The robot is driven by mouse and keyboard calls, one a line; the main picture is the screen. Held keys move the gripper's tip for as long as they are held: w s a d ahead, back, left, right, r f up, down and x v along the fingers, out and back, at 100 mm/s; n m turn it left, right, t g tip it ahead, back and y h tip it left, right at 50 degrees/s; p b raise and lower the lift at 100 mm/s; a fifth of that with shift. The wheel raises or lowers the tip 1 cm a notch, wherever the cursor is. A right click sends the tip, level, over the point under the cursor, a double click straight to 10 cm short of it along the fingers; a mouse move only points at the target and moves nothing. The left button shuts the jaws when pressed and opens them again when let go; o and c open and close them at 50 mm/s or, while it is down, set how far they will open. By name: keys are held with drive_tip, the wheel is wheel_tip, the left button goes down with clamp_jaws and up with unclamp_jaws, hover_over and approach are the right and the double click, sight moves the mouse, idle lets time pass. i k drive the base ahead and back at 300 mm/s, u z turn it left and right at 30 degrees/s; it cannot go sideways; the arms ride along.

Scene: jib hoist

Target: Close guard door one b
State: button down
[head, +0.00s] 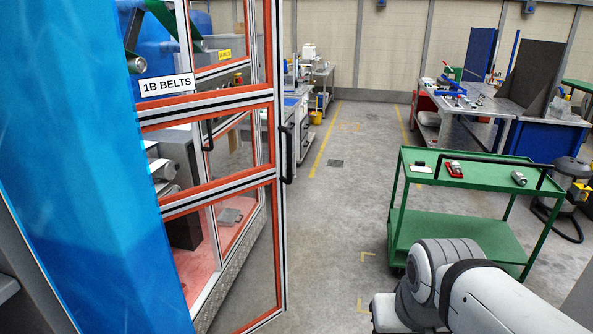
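The guard door (205,106) labelled "1B BELTS" stands at the left of the head view. It has an orange and aluminium frame with clear panels, and it juts out from the blue post (85,160). It appears to stand open. A black handle (287,153) sits on its free right edge. Belts and rollers show behind its panels. My arm is at the bottom right, well apart from the door. My gripper is not in view.
A green cart (460,232) with small items on top stands right of centre. Grey benches (490,105) stand at the back right, and another bench (300,95) stands beyond the door. The grey floor (335,220) between door and cart is clear.

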sight(164, 113)
drive_tip(key=i, duration=1.35)
drive_tip(key=u, duration=0.75)
drive_tip(key=k, duration=0.75)
drive_tip(key=u, duration=0.2)
drive_tip(key=i, duration=0.75)
drive_tip(key=z, duration=0.1)
